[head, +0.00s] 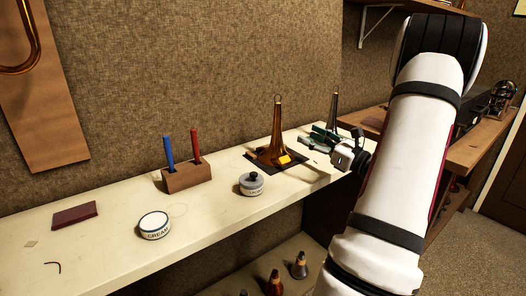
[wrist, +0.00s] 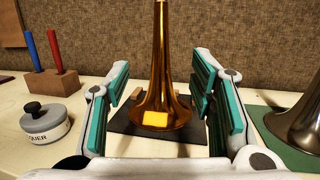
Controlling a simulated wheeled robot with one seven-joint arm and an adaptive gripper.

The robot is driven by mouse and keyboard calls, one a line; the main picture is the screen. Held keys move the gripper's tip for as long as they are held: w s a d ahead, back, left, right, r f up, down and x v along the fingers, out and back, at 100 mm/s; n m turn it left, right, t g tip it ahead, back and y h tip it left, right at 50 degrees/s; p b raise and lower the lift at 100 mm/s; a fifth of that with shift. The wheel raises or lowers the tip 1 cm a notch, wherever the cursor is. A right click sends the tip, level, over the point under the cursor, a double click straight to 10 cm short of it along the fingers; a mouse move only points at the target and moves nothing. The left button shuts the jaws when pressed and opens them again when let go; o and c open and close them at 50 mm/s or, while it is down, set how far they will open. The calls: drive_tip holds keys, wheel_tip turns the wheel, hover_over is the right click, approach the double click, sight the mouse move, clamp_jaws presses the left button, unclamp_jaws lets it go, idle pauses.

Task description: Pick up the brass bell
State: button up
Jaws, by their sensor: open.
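The brass bell (head: 277,135) stands upright, wide mouth down, on a dark mat (head: 249,154) on the cream bench. In the wrist view the bell (wrist: 163,65) is centred, with a yellow patch low on its front; its top is cut off by the frame. My gripper (head: 319,139) is open and empty, to the right of the bell in the head view. In the wrist view its two teal-padded fingers (wrist: 161,78) appear on either side of the bell, with gaps to both sides. I cannot tell how far the fingertips are from the bell.
A grey lacquer tin (head: 251,185) stands in front of the bell. A wooden block (head: 187,178) with blue and red tools is to the left, with a cream tin (head: 154,226). A silvery bell (wrist: 300,110) stands on a green mat (wrist: 268,122) at right.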

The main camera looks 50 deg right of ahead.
sight(277, 121)
drive_tip(key=w, duration=0.2)
drive_tip(key=w+r, duration=0.1)
drive_tip(key=w, duration=0.5)
drive_tip(key=shift+w+d+r, duration=0.1)
drive_tip(key=shift+d+r, duration=0.05)
drive_tip(key=shift+w+d+r+b, duration=0.1)
drive_tip(key=shift+w+b, duration=0.15)
drive_tip(key=shift+w, duration=1.05)
drive_tip(key=shift+w+d+r+b, duration=0.1)
drive_tip(key=shift+w+b, duration=0.1)
drive_tip(key=shift+w, duration=1.1)
clamp_jaws()
